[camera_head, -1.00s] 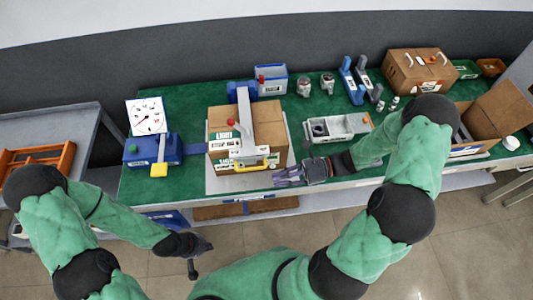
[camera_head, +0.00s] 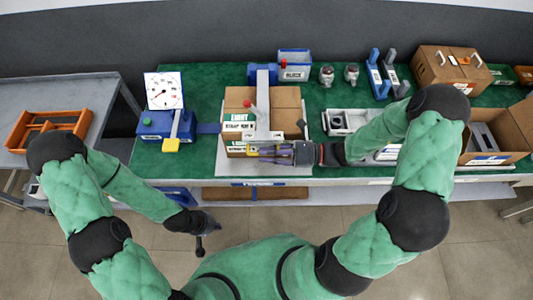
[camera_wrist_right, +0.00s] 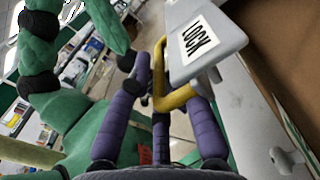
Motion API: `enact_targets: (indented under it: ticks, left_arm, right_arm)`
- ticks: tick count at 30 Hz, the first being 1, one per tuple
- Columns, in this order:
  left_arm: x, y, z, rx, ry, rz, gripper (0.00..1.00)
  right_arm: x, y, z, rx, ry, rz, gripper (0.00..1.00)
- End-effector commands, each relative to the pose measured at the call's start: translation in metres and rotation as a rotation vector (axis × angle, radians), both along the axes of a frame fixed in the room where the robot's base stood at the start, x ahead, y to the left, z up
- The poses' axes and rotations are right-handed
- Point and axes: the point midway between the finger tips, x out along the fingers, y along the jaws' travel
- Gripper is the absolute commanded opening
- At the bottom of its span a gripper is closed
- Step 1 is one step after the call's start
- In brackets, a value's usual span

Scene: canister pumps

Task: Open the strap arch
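The strap arch (camera_head: 263,112) is a grey bar with a blue post and red knob. It lies over a cardboard box (camera_head: 286,99) on the bench. Its front plate, marked LOCK (camera_wrist_right: 199,40), and yellow handle (camera_wrist_right: 185,97) show large in the right wrist view. My right gripper (camera_head: 258,151) is at the handle in front of the box. Its purple fingers (camera_wrist_right: 168,75) are apart, with the handle's loop between and across them; a firm hold does not show. My left gripper (camera_head: 207,225) hangs in front of the bench, away from the arch; its finger opening is unclear.
A blue scale with a dial (camera_head: 163,91) stands left of the box. A blue bin (camera_head: 294,66), knobbed parts (camera_head: 327,76) and blue-grey brackets (camera_head: 380,74) stand behind and right. An open carton (camera_head: 512,130) is at the right. An orange tray (camera_head: 48,129) sits on the left side table.

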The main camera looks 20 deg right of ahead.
Motion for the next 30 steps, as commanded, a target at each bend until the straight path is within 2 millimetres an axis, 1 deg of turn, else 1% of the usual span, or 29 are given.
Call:
enact_targets:
  ticks: [3,11,12,13,23,26,30]
  left_arm:
    - [0.0,0.0,-0.001,0.0,0.0,0.0,0.0]
    - [0.0,0.0,-0.001,0.0,0.0,0.0,0.0]
    - [0.0,0.0,-0.001,0.0,0.0,0.0,0.0]
    - [0.0,0.0,-0.001,0.0,0.0,0.0,0.0]
    - [0.0,0.0,0.001,0.0,0.0,0.0,0.0]
    - [0.0,0.0,0.006,0.0,0.0,0.0,0.0]
    - [0.0,0.0,0.019,0.0,0.0,0.0,0.0]
  right_arm:
    - [0.001,0.005,0.0,0.0,0.0,0.001,0.2]
    - [0.001,0.005,0.0,0.0,0.0,0.0,0.2]
    - [0.001,0.005,0.0,0.0,0.0,0.0,0.09]
    - [0.001,0.005,0.0,0.0,0.0,0.0,0.01]
    - [0.001,0.005,0.001,0.0,0.003,0.0,0.0]
    - [0.001,0.005,0.005,0.002,0.011,0.0,0.0]
    - [0.001,0.005,0.017,0.011,0.036,0.001,0.0]
